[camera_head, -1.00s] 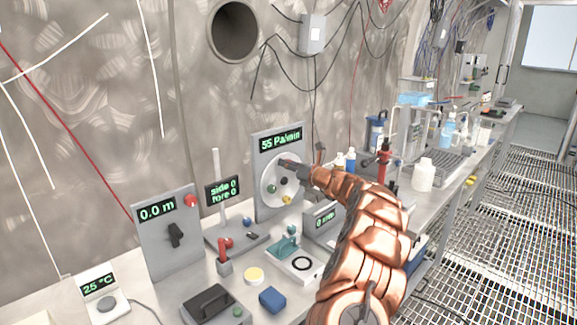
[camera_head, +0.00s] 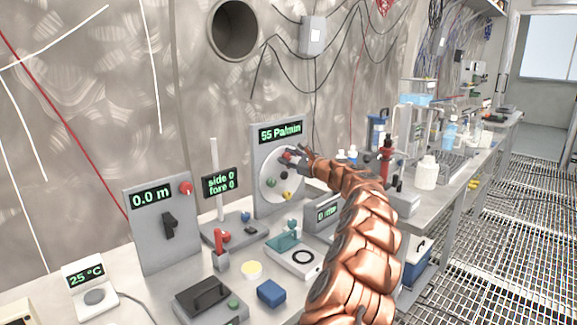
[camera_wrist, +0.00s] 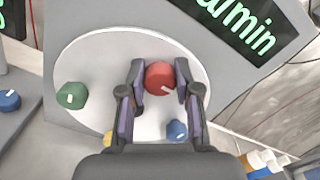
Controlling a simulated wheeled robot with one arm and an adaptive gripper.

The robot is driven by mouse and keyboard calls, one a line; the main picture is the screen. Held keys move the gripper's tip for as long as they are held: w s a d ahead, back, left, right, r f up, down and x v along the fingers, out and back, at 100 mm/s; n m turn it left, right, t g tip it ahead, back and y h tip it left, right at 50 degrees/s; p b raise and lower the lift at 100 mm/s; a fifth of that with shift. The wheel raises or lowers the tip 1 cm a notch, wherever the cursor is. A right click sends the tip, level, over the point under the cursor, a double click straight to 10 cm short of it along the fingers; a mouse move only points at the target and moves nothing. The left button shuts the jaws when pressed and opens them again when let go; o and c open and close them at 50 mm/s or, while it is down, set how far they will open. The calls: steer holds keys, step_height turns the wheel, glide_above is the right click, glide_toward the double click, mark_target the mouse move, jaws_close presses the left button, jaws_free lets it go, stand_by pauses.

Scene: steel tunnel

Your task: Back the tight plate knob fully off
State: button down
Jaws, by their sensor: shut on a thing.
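A round white plate (camera_head: 268,188) sits on an upright grey panel (camera_head: 262,208) with a green readout of 55 Pa/min. The plate carries several coloured knobs. A green knob (camera_wrist: 72,95), a blue knob (camera_wrist: 177,131) and a yellow knob (camera_wrist: 108,138) sit around the plate. In the head view my gripper (camera_head: 294,157) reaches the plate from the right. Any gap behind the red knob cannot be seen.
A 0.0 m panel (camera_head: 150,222) and a small side/fore display (camera_head: 219,183) stand to the left. A grey box with a readout (camera_head: 322,213) and a teal device (camera_head: 285,243) stand close below my arm. Bottles (camera_head: 426,172) stand to the right.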

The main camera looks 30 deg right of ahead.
steer(key=n+b, duration=0.1)
steer(key=n, duration=0.1)
steer(key=n+b, duration=0.1)
steer(key=b, duration=0.1)
steer(key=n+b, duration=0.1)
steer(key=n, duration=0.1)
steer(key=shift+f+n+b, duration=0.25)
steer(key=shift+n+b, duration=0.05)
steer(key=shift+b, duration=0.1)
steer(key=n+b, duration=0.3)
steer(key=n, duration=0.1)
steer(key=shift+d+f, duration=0.1)
steer(key=n+b, duration=0.3)
steer(key=n, duration=0.2)
steer(key=shift+n+b, duration=0.9)
steer(key=shift+n, duration=0.7)
steer(key=shift+r, duration=0.2)
steer(key=c, duration=0.8)
jaws_free()
